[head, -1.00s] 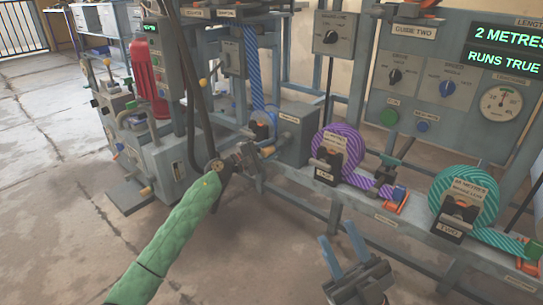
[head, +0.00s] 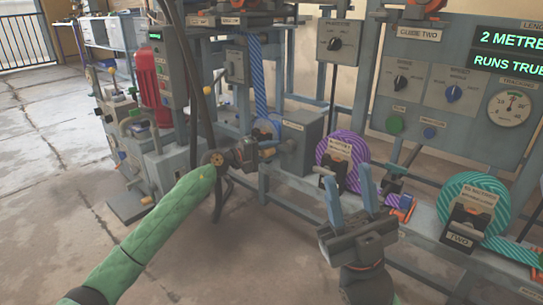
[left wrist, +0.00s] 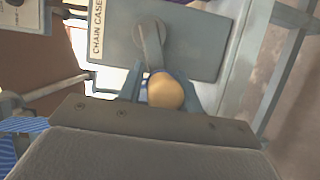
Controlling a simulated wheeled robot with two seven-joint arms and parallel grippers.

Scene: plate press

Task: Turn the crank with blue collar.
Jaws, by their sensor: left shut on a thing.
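A crank (left wrist: 150,45) with a grey arm and a round wooden knob (left wrist: 165,92) sits on the face of the grey chain case (left wrist: 195,45). In the head view the chain case (head: 302,140) stands at the end of the machine's rail. My left gripper (head: 266,150) is shut on the crank's handle, with its fingers on either side of the knob in the left wrist view. My right gripper (head: 348,190) is open and empty, pointing up in front of the purple roll.
A purple roll (head: 333,150) and a green striped roll (head: 462,192) stand along the rail to the right. A control panel (head: 440,85) is above them. A red cylinder (head: 145,75) stands at the left. The floor in front (head: 240,260) is clear.

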